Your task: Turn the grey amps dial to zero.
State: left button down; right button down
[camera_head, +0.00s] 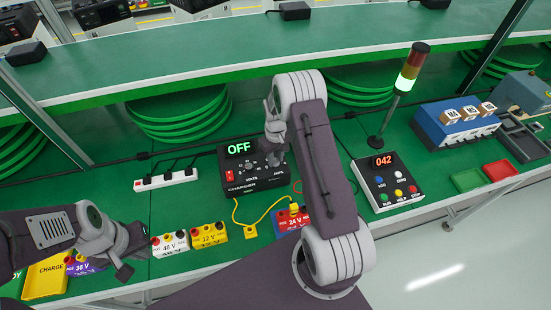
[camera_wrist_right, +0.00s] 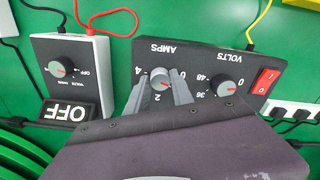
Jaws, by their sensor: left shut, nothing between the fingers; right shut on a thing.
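The grey amps dial (camera_wrist_right: 160,76) sits on the black charger's face, between the fingers of my right gripper (camera_wrist_right: 160,92) in the right wrist view. That gripper is shut on the dial. The scale shows 4, 2 and 0 around it; I cannot clearly read where its pointer stands. The charger (camera_head: 232,183) shows in the head view with a green OFF display; my right arm covers part of its right side. The grey volts dial (camera_wrist_right: 223,84) is beside the amps dial. My left gripper (camera_head: 125,268) is shut and empty at the lower left.
A red switch (camera_wrist_right: 264,80) is on the charger. A white meter box (camera_wrist_right: 103,60) with its own dial and an OFF sign stands close by. A white power strip (camera_head: 167,179), battery blocks (camera_head: 209,236) and a control box reading 042 (camera_head: 388,185) surround the charger. Cables lie between them.

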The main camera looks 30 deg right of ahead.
aim_at(275, 160)
jog(key=n, duration=0.4)
jog(key=shift+w+r+n, duration=0.1)
jog(key=shift+w+n, duration=0.05)
jog(key=shift+n, duration=0.25)
dwell(0.4)
jog(key=c, duration=1.1)
grip_release()
notch_tip(275, 160, up, 9)
jog(key=b, duration=0.1)
